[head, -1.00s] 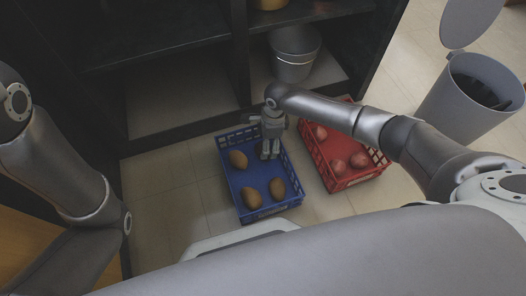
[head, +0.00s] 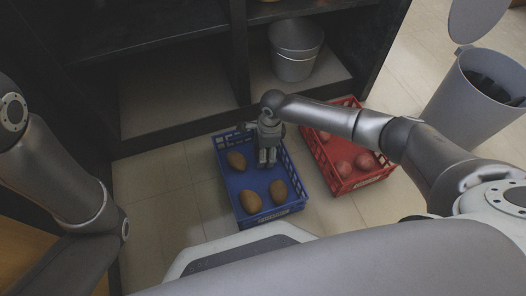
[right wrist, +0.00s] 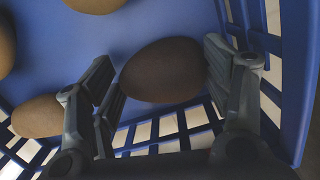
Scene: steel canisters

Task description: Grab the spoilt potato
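The blue crate (head: 243,211) stands on the floor with several brown potatoes in it. Three show in the head view: one at the back left (head: 236,161), one at the front left (head: 250,202) and one at the front right (head: 278,192). My right gripper (head: 268,162) points down into the crate's back right part. In the right wrist view the open fingers (right wrist: 158,66) stand on either side of a dark brown potato (right wrist: 163,72), near the crate wall. This potato looks darker than the others, perhaps from shadow. My left arm shows, but its gripper does not.
A red crate (head: 346,188) with reddish round produce stands just right of the blue one. A grey bin (head: 464,102) with its lid raised is at the right. A dark shelf (head: 170,132) with a grey bucket (head: 296,52) stands behind. The floor left of the crates is clear.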

